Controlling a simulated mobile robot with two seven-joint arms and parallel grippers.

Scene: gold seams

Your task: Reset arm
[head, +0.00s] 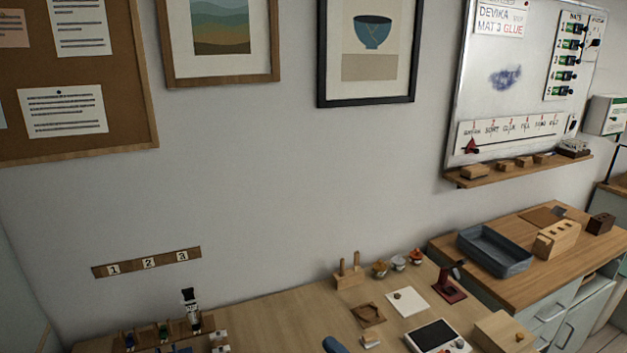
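Neither of my grippers shows in the head view, and no clear part of either arm can be made out. The wooden worktable (270,325) runs along the bottom of the view, cut off by the lower edge. A dark blue rounded thing (335,345) pokes in at the bottom edge, too cropped to identify.
On the table are a wooden holder (349,275), small jars (398,263), a white sheet (407,302), a dark-screened device (436,337) and a wooden box (503,334). A blue-grey tray (494,251) and wooden block (557,239) stand on the right-hand cabinet. The table's middle left is clear.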

